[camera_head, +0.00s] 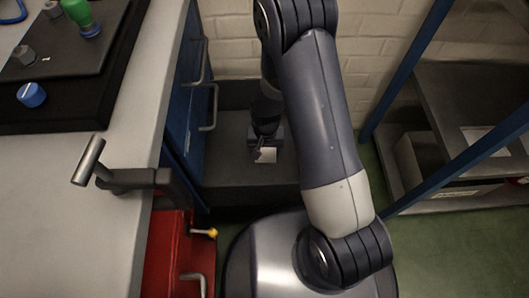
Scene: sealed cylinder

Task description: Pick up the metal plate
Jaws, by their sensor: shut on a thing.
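My gripper (266,152) is at the end of my arm, low over a dark flat surface between the blue cabinet and the brick wall. It is shut on a small light grey plate (267,155), of which one pale face shows just below the fingers. The arm hides part of the gripper. The fingers are small and dark in this view, and I cannot tell whether the plate touches the dark surface.
A workbench (70,185) with a vise (125,178) stands at left, above a blue cabinet (187,105) with handles and a red cabinet (170,258). A blue-framed shelf (440,85) stands at right. A white brick wall (238,40) closes the back. Green floor shows at lower right.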

